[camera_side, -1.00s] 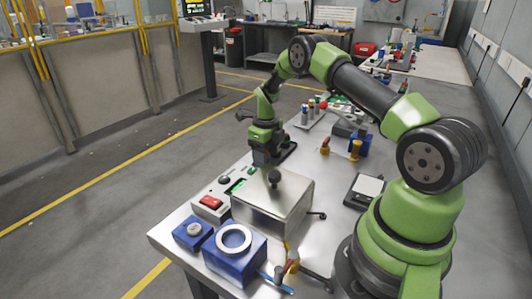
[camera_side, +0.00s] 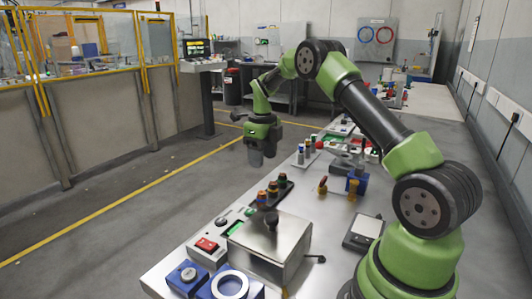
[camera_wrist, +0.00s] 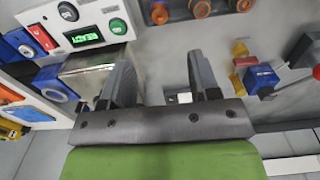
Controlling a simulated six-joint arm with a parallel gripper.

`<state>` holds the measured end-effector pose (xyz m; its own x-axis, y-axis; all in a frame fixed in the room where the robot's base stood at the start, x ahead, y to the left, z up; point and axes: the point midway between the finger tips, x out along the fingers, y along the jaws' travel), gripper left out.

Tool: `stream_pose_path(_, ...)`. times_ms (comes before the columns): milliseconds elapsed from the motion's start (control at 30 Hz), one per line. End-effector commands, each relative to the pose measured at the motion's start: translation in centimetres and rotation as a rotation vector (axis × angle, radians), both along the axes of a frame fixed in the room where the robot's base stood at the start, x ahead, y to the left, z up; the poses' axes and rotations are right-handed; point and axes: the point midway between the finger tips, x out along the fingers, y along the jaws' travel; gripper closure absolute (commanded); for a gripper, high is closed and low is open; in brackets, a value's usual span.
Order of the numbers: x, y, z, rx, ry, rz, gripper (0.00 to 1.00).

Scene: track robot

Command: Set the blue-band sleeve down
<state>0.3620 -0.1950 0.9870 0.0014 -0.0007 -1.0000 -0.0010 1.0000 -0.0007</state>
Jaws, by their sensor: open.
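My gripper (camera_side: 257,163) is open and hangs above the left side of the bench, behind and above a dark rack (camera_side: 288,186). In the wrist view its fingers (camera_wrist: 160,82) stand apart with nothing between them. The rack holds a row of small sleeves (camera_side: 273,188) with orange parts, apart from my gripper. They also show at the top edge of the wrist view (camera_wrist: 200,8). I cannot make out a blue band on any of them, so I cannot tell which is the blue-band sleeve.
A metal box (camera_side: 270,246) with a dark knob stands in front of the rack. A control panel (camera_side: 207,244) with a red switch and blue blocks (camera_side: 187,278) lie near the front left edge. Small cylinders on a stand (camera_side: 300,157) are right of my gripper.

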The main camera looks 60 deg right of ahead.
Motion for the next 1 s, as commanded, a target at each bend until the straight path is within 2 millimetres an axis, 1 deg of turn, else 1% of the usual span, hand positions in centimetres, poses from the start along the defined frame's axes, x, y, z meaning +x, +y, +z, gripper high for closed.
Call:
stream_pose_path(67, 0.0, 0.5, 1.1, -0.003, -0.012, 0.043, 0.44)
stream_pose_path(133, 0.0, 1.4, 2.8, -0.009, -0.036, 0.139, 0.44)
stream_pose_path(167, 0.0, 2.1, 3.8, -0.013, -0.051, 0.201, 0.44)
stream_pose_path(267, -0.7, 4.9, 7.7, -0.041, -0.112, 0.470, 0.44)
stream_pose_path(300, -1.3, 6.3, 9.3, -0.057, -0.138, 0.599, 0.44)
stream_pose_path(367, -2.4, 8.3, 11.5, -0.087, -0.179, 0.796, 0.44)
stream_pose_path(400, -3.2, 9.6, 12.9, -0.111, -0.204, 0.926, 0.44)
stream_pose_path(467, -4.8, 11.6, 14.6, -0.152, -0.241, 1.121, 0.44)
stream_pose_path(500, -6.0, 12.8, 15.7, -0.184, -0.264, 1.249, 0.44)
stream_pose_path(567, -7.8, 14.6, 16.9, -0.236, -0.297, 1.440, 0.44)
stream_pose_path(600, -9.2, 15.6, 17.6, -0.277, -0.317, 1.566, 0.44)
stream_pose_path(667, -11.3, 17.2, 18.3, -0.343, -0.345, 1.753, 0.44)
stream_pose_path(700, -12.7, 18.1, 18.6, -0.390, -0.361, 1.876, 0.44)
stream_pose_path(800, -16.1, 19.9, 18.7, -0.519, -0.391, 2.157, 0.44)
stream_pose_path(900, -18.8, 21.1, 18.2, -0.644, -0.403, 2.381, 0.44)
stream_pose_path(1000, -20.6, 21.8, 17.6, -0.742, -0.405, 2.535, 0.44)
